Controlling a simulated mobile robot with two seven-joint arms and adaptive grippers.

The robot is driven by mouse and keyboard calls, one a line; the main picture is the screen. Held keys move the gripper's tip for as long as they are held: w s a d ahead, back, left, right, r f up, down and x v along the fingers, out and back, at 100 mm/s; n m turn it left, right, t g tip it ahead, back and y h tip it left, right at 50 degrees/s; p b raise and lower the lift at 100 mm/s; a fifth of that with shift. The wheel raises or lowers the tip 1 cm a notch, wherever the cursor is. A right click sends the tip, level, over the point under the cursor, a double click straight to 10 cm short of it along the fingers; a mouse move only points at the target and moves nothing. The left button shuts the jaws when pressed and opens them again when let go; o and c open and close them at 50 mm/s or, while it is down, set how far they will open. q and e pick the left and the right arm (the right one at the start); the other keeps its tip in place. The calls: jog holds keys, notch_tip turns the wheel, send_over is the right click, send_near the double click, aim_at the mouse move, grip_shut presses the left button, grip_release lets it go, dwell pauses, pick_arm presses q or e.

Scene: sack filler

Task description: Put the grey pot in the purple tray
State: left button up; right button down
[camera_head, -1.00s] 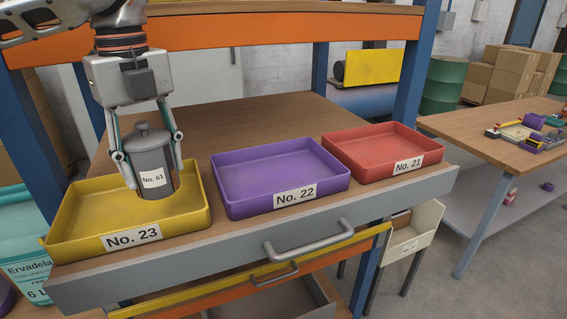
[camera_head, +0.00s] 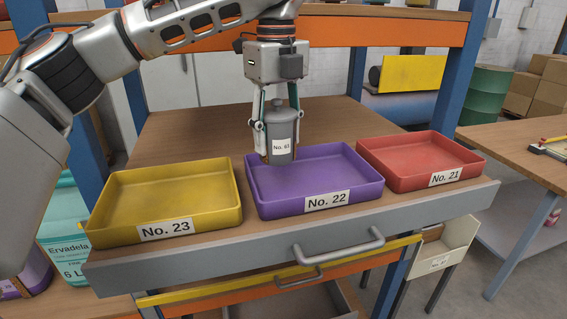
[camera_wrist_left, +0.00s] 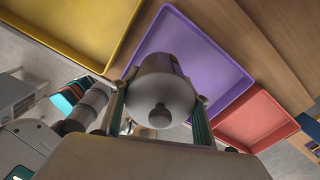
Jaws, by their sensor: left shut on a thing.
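The grey pot (camera_head: 283,130) is a lidded cylinder with a knob and a "No. 61" label. My left gripper (camera_head: 280,140) is shut on it and holds it upright. In the head view the pot overlaps the back left part of the purple tray (camera_head: 345,201), labelled No. 22; I cannot tell whether its base touches the tray. In the left wrist view the pot (camera_wrist_left: 160,90) sits between the fingers, with the purple tray (camera_wrist_left: 228,75) behind it. The purple tray's visible floor is empty. My right gripper is not in view.
An empty yellow tray (camera_head: 225,217), No. 23, stands left of the purple one. An empty red tray (camera_head: 400,185), No. 21, stands to its right. A grey drawer front with a handle (camera_head: 340,246) runs below them. An orange shelf beam (camera_head: 400,32) crosses above.

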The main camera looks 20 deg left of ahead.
aim_at(282, 146)
pick_arm(q)
jog(key=shift+w+d+f, duration=0.25)
jog(key=shift+f, duration=0.2)
jog(key=shift+w+d+f, duration=0.2)
jog(key=shift+d+f, duration=0.05)
jog(key=shift+f, duration=0.2)
jog(key=shift+a+f, duration=0.15)
jog(key=shift+f, duration=2.45)
jog(key=o, duration=1.1)
jog(key=shift+f, duration=0.15)
notch_tip(282, 146, up, 8)
jog(key=shift+f, duration=0.1)
